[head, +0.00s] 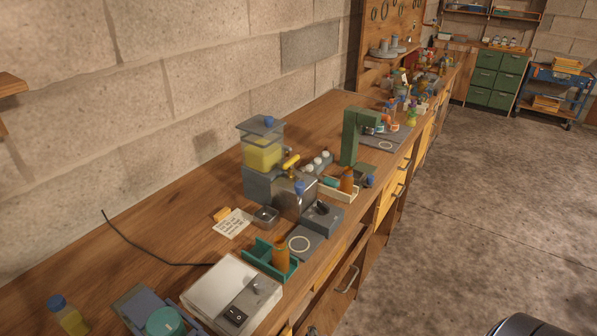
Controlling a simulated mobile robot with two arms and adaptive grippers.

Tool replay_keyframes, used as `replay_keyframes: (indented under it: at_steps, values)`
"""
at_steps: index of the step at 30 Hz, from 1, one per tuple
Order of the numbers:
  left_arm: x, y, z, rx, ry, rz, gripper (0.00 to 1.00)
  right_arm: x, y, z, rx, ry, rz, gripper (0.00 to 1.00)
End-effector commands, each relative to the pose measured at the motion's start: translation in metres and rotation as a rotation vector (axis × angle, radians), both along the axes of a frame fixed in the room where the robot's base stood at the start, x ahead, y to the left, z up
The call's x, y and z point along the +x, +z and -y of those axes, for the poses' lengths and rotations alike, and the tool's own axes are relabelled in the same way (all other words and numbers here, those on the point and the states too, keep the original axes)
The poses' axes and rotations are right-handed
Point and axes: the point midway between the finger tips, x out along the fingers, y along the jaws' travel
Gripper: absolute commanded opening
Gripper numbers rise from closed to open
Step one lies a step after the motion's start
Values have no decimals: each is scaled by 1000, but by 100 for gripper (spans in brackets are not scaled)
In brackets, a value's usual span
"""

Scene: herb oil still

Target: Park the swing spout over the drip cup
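A still or dispenser (258,184) with a grey body and a clear tank of yellow liquid stands mid-bench. A yellow lever-like part (291,162) sticks up at its right side, and a blue knob (300,187) sits on its front. I cannot tell at this size which part is the swing spout or where it points. A small open grey metal cup (265,214), which looks like the drip cup, stands on the bench just in front of the machine, left of the steel housing. Neither of my grippers is in view.
Near the machine are a paper note (232,224), a teal tray (262,257) with an amber bottle (281,256), and a white box (225,290) with a switch. A green press (352,140) stands further along. The floor (480,200) right of the bench is clear.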

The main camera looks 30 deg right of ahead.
Motion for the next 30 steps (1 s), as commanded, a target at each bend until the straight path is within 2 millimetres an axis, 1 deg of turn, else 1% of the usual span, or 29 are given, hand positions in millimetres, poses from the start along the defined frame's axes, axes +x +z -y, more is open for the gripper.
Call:
replay_keyframes:
  at_steps: [1, 2, 3, 5, 6, 7, 12, 15, 18, 21, 23, 26, 30]
  values:
    - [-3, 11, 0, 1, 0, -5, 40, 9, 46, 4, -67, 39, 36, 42]
    - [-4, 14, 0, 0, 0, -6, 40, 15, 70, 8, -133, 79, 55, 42]
    - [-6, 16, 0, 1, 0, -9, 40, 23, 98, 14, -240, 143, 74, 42]
    - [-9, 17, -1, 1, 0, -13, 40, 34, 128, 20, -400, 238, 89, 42]
    - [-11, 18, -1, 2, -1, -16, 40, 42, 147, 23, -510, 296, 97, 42]
    - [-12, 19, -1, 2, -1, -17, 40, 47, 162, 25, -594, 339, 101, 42]
    - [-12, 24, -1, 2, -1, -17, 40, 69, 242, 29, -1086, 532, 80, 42]
    - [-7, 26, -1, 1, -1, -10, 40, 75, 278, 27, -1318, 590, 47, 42]
    - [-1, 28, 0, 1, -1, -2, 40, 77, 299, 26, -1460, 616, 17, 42]
    - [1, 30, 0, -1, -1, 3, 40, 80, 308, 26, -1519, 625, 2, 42]
    - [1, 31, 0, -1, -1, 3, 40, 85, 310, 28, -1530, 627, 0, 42]
    - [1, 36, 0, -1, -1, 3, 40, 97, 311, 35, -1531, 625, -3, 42]
    - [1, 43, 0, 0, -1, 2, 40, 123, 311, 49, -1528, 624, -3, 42]
